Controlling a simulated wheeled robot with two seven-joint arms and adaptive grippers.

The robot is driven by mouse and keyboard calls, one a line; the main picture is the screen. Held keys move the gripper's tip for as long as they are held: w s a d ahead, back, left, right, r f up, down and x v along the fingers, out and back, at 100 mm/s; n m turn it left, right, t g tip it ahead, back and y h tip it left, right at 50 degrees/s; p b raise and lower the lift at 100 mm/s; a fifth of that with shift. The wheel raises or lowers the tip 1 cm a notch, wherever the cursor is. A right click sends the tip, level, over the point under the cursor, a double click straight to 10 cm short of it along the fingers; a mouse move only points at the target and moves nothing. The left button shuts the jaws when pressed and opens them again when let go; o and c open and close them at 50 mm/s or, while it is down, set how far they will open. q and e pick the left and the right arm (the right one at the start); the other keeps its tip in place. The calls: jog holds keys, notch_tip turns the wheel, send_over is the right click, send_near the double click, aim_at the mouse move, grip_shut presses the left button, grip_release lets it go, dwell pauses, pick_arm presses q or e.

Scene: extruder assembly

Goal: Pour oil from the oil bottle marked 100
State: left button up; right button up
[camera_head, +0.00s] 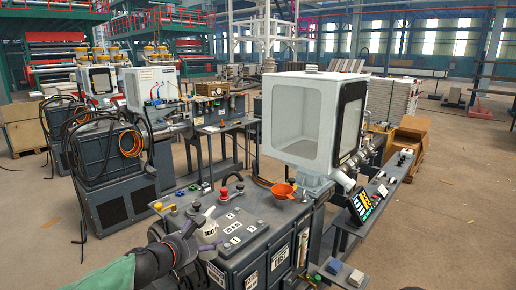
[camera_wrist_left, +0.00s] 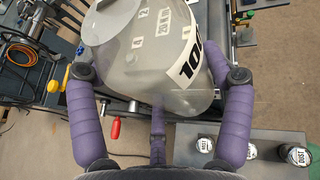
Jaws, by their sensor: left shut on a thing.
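The oil bottle marked 100 (camera_head: 208,229) is pale and partly see-through. In the head view it is at the front of the dark machine, in my left gripper (camera_head: 197,232). In the left wrist view the bottle (camera_wrist_left: 135,62) fills the upper middle, with its black 100 on a white label at its right side. The purple fingers are around its body and shut on it. The fingers hide part of the bottle, and its tilt is hard to tell. An orange funnel (camera_head: 283,191) stands on the machine to the right of and behind the bottle. My right gripper is not in view.
A red knob (camera_head: 224,193) and a dark curved hose stand on the machine top (camera_head: 245,220) near the bottle. A large white box-shaped housing (camera_head: 298,115) rises behind the funnel. Small labelled containers (camera_wrist_left: 205,145) stand at the lower right of the left wrist view.

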pick_arm(q)
jog(key=s+a+f+n+y, duration=0.1)
jog(key=s+f+n+y, duration=0.3)
jog(key=f, duration=0.4)
jog(key=s+a+f+n+y, duration=0.2)
jog(key=s+f+n+y, duration=0.2)
jog(key=f, duration=0.5)
jog(key=shift+f+y, duration=0.15)
jog(key=shift+y, duration=0.65)
jog(key=shift+w+d+f, duration=0.1)
jog(key=shift+d, duration=0.1)
